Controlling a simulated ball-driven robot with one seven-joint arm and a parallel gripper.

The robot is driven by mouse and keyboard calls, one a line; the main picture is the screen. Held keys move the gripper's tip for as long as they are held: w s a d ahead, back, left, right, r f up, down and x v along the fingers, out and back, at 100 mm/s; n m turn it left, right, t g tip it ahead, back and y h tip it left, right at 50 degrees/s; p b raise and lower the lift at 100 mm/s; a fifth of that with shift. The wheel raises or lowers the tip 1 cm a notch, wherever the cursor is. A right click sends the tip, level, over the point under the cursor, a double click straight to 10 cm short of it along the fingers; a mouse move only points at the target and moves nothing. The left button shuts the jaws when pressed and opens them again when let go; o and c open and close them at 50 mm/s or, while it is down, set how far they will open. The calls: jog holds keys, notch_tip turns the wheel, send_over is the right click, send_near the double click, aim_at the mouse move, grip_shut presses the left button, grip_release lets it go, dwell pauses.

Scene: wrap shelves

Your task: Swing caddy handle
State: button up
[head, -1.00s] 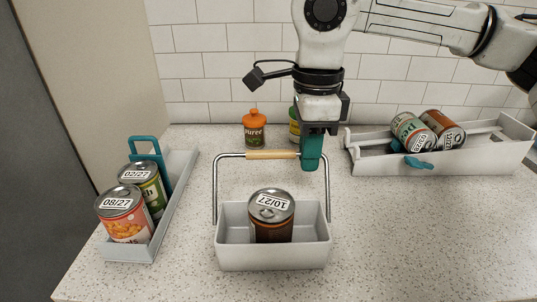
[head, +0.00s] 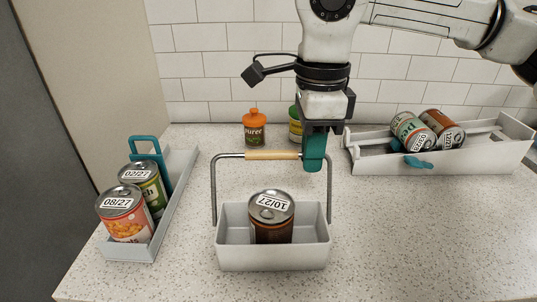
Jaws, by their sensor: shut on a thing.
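A light grey caddy (head: 272,257) stands on the speckled counter with one brown can (head: 272,232) in it, labelled 10/27. Its metal handle (head: 214,190) stands upright over the caddy, with a wooden grip (head: 272,155) on the crossbar. My gripper (head: 314,160) points down with teal fingers at the right end of the crossbar, right of the wooden grip. It is shut on the handle there; the fingers hide that bit of the bar.
On the left, a grey tray (head: 172,205) holds two cans and a teal divider. At the back right, a white rack (head: 480,157) holds two lying cans. An orange-lidded jar (head: 254,130) and a green-lidded jar (head: 296,124) stand by the tiled wall.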

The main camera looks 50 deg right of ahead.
jog(key=shift+o, duration=0.8)
jog(key=shift+s+a+r, duration=0.15)
jog(key=shift+s+a, duration=0.3)
jog(key=shift+a, duration=0.05)
jog(key=shift+s+a+r, duration=0.15)
jog(key=shift+s+a, duration=0.3)
jog(key=shift+a, duration=0.05)
jog(key=shift+s+a, duration=0.1)
jog(key=shift+a, duration=0.1)
jog(key=shift+c, duration=0.4)
jog(key=shift+s+a+r, duration=0.25)
jog(key=shift+s+a, duration=0.4)
jog(key=shift+a, duration=0.15)
jog(key=o, duration=0.4)
